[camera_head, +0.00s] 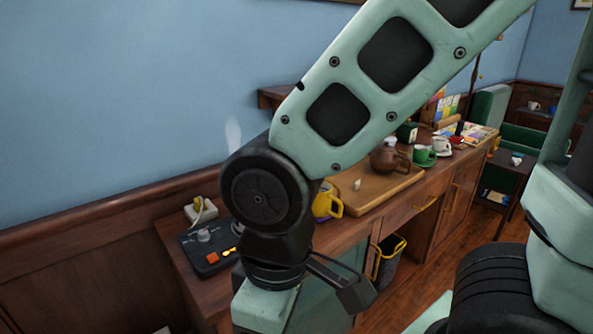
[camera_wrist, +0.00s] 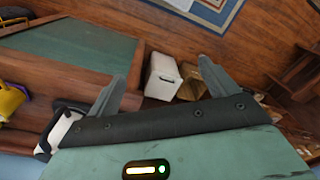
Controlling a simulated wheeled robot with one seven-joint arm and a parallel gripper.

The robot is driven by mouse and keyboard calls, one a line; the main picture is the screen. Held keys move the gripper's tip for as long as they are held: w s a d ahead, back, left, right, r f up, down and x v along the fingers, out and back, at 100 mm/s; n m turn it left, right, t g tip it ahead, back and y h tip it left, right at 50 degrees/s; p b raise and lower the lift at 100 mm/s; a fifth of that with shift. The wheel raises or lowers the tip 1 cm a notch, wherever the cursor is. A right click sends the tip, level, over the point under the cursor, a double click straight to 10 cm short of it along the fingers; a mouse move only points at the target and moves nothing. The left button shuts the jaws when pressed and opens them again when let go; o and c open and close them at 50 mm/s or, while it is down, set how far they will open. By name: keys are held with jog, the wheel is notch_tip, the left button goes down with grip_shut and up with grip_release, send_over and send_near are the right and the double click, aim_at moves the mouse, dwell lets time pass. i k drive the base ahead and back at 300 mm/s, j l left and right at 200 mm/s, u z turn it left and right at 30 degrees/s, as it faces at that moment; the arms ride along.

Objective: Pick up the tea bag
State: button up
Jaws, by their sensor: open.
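In the head view, a small pale object (camera_head: 357,184) lies on the wooden tray (camera_head: 384,191) on the counter. It may be the tea bag, but it is too small to be sure. My gripper (camera_wrist: 161,68) shows in the wrist view with its two grey fingers spread wide apart and nothing between them. It points down past the counter's end toward the floor, away from the tray. No tea bag shows in the wrist view.
A brown teapot (camera_head: 388,160), green cup (camera_head: 423,155) and yellow mug (camera_head: 325,203) stand on the counter (camera_head: 352,232). A black control box (camera_head: 208,248) sits at its near end. A bin (camera_head: 388,262) stands below. A white box (camera_wrist: 162,76) is on the floor.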

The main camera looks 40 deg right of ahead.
aim_at(357, 183)
jog(key=l+u, duration=0.15)
jog(key=l, duration=2.7)
jog(key=i, duration=0.05)
